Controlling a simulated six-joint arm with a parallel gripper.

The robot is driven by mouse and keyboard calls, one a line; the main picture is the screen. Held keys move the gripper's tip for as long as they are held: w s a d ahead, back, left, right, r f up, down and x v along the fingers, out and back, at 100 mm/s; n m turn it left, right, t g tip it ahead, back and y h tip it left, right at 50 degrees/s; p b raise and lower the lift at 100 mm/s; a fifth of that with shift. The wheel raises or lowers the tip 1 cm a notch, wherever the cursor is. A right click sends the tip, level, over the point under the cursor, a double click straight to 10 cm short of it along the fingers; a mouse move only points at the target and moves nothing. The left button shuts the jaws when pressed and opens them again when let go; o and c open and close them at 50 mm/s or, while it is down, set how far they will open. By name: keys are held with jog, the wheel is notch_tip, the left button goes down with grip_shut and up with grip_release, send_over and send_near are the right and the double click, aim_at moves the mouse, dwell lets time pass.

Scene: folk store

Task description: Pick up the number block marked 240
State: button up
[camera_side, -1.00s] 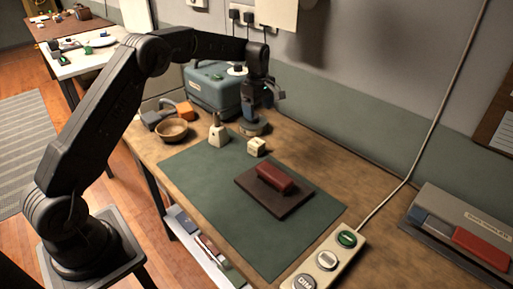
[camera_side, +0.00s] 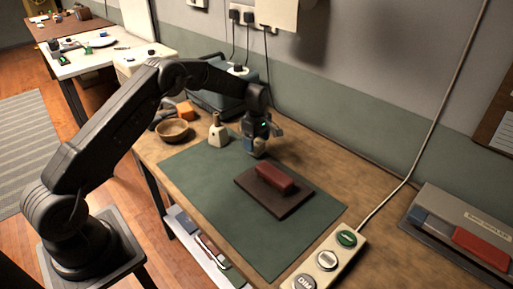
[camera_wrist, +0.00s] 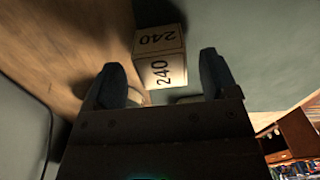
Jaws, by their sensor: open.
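The number block (camera_wrist: 160,55) is a small cream cube. In the wrist view it reads 240 on two faces and stands just ahead of my open fingers, roughly centred between them. My gripper (camera_side: 258,148) is low over the back edge of the green mat in the side view, and it also shows in the wrist view (camera_wrist: 162,90). The gripper hides most of the block in the side view. I cannot tell from the frames whether the fingers touch the block.
A dark board (camera_side: 284,208) with a red block (camera_side: 275,178) lies on the green mat (camera_side: 215,185) in front of the gripper. A cream bottle-like object (camera_side: 218,136) and a wooden bowl (camera_side: 173,131) stand to the left. A button panel (camera_side: 326,262) sits at the front.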

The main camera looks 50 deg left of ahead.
jog(key=shift+s+f, duration=0.1)
jog(key=shift+f, duration=1.35)
jog(key=shift+c, duration=0.3)
jog(key=c, duration=1)
jog(key=shift+o, duration=0.2)
jog(key=shift+r, duration=0.1)
